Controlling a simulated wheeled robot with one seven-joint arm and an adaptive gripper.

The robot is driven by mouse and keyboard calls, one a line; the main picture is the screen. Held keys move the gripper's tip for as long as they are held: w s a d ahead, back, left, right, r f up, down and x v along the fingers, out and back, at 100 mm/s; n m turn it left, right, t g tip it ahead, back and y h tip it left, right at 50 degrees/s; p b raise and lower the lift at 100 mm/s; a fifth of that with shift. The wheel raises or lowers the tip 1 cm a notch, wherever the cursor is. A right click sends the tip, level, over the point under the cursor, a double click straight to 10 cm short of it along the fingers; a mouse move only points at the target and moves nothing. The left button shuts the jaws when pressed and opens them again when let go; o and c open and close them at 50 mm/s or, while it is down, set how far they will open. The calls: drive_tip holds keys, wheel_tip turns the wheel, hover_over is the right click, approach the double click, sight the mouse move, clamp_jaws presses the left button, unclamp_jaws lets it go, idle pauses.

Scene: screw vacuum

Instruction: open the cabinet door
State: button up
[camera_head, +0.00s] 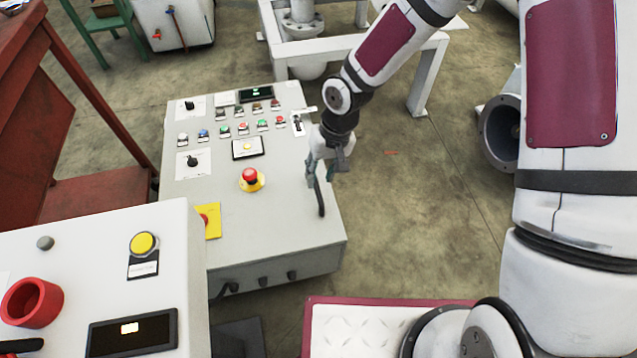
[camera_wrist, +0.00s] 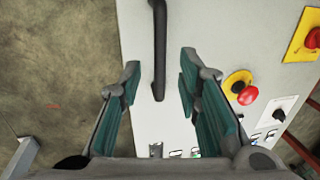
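The cabinet (camera_head: 285,215) is a light grey control box with buttons on its sloping front panel. A black bar handle (camera_head: 320,199) is mounted near the panel's right edge. It also shows in the wrist view (camera_wrist: 159,45), running down from the top edge between my fingers. My gripper (camera_head: 315,172) is over the handle's upper end in the head view. In the wrist view my gripper (camera_wrist: 160,66) is open, with one green-padded finger on each side of the handle and gaps to both. How far the fingertips are above the panel is unclear. The door looks closed.
A red emergency stop (camera_head: 250,176) sits left of the handle. A small lever or latch (camera_head: 298,124) is above it. Another white console (camera_head: 85,240) stands front left, and a red table (camera_head: 100,185) behind it. Concrete floor is clear right of the cabinet.

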sight(317, 185)
drive_tip(key=shift+s+a+f+b, duration=0.1)
drive_tip(key=shift+a+f+b, duration=0.1)
drive_tip(key=shift+f, duration=0.6)
drive_tip(key=shift+a+f+b, duration=0.1)
drive_tip(key=shift+f+b, duration=0.1)
drive_tip(key=shift+f, duration=0.6)
clamp_jaws()
drive_tip(key=shift+r, duration=0.1)
